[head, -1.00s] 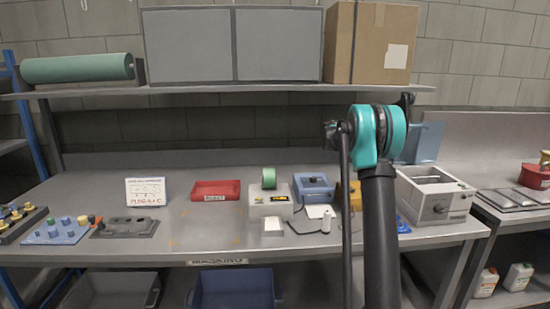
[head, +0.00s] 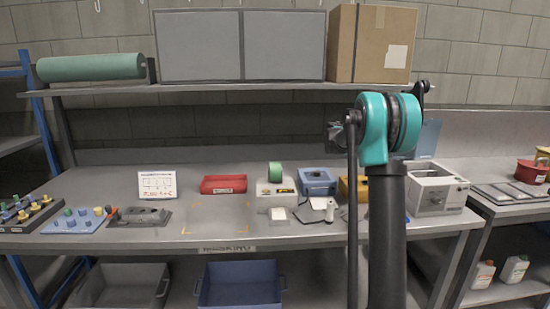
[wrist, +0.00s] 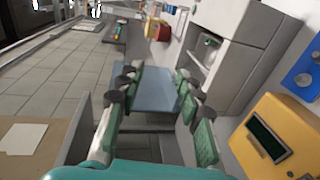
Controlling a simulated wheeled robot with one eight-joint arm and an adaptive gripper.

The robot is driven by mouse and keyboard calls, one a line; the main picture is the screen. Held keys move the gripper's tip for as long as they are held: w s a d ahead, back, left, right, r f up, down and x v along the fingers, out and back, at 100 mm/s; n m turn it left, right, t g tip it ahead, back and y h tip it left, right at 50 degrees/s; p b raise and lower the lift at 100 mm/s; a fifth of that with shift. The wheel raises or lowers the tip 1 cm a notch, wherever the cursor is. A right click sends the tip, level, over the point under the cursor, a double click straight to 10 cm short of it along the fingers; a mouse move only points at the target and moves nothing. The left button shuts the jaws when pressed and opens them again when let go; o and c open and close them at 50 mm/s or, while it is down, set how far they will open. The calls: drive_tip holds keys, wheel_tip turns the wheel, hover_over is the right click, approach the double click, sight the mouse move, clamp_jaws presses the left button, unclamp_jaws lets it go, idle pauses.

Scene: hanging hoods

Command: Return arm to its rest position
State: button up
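My arm (head: 388,220) stands upright in the right half of the head view, its teal joint in front of the bench and shelf. My gripper is not visible in the head view. In the wrist view my gripper (wrist: 160,85) shows as two sets of dark fingers with green pads, spread apart. Nothing is held between them; a flat blue surface shows through the gap.
A shelf (head: 210,88) with a cardboard box (head: 371,45) is above. A yellow device (wrist: 285,135) sits right of the gripper in the wrist view.

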drive_tip(key=s+a+f+y, duration=0.5)
drive_tip(key=s+a+f, duration=0.4)
drive_tip(key=s, duration=0.5)
drive_tip(key=s+a+f+t+y, duration=0.1)
drive_tip(key=s+a+f+y, duration=0.4)
drive_tip(key=s+a+f, duration=0.4)
drive_tip(key=s+a+f+m+t+y, duration=0.1)
drive_tip(key=s+a+f+y, duration=0.4)
drive_tip(key=s, duration=1.4)
drive_tip(key=a+f, duration=0.4)
drive_tip(key=f, duration=0.3)
drive_tip(key=shift+s+a+f+y, duration=0.15)
drive_tip(key=shift+s+f+y, duration=0.15)
drive_tip(key=shift+f, duration=0.1)
